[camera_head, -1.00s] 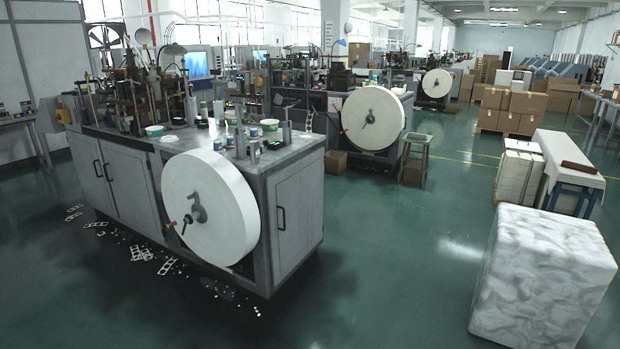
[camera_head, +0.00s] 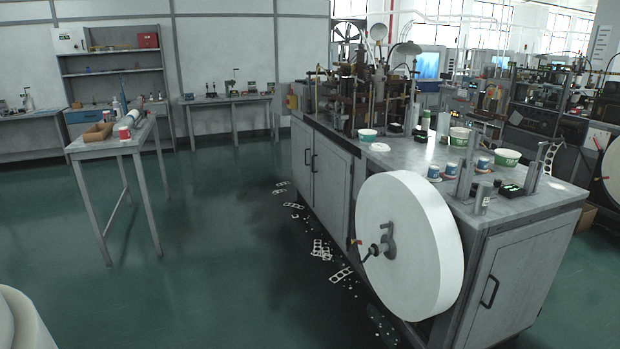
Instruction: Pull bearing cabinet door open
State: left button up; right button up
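A grey metal machine cabinet (camera_head: 470,325) stands right of centre, with a large white paper roll (camera_head: 405,245) mounted on its front side. A single door (camera_head: 512,275) with a dark handle is on its right end and looks shut. A pair of doors (camera_head: 322,178) with two dark handles is on its left part, also looking shut. I cannot tell which of these is the bearing cabinet door. Neither of my grippers is in view.
Open green floor (camera_head: 220,250) lies left of the cabinet, with scraps of cut paper (camera_head: 320,250) along its base. A narrow table (camera_head: 100,143) stands at the left. Part of a white rounded object (camera_head: 18,325) shows at the bottom left corner.

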aim_at(333, 164)
jog(key=i+j+u, duration=0.2)
jog(key=i+u, duration=0.2)
jog(key=i, duration=0.5)
jog(key=i+u, duration=0.4)
jog(key=i, duration=0.5)
jog(key=i+z, duration=0.2)
jog(key=i, duration=0.45)
jog(key=i+j+z, duration=0.1)
jog(key=i+z, duration=0.15)
jog(key=i, duration=0.35)
jog(key=i+j+z, duration=0.2)
jog(key=i, duration=0.45)
jog(key=i+j+z, duration=0.1)
jog(key=i+z, duration=0.25)
jog(key=i+j+z, duration=0.2)
jog(key=i+z, duration=0.15)
jog(key=i+j+z, duration=0.35)
jog(key=i, duration=0.15)
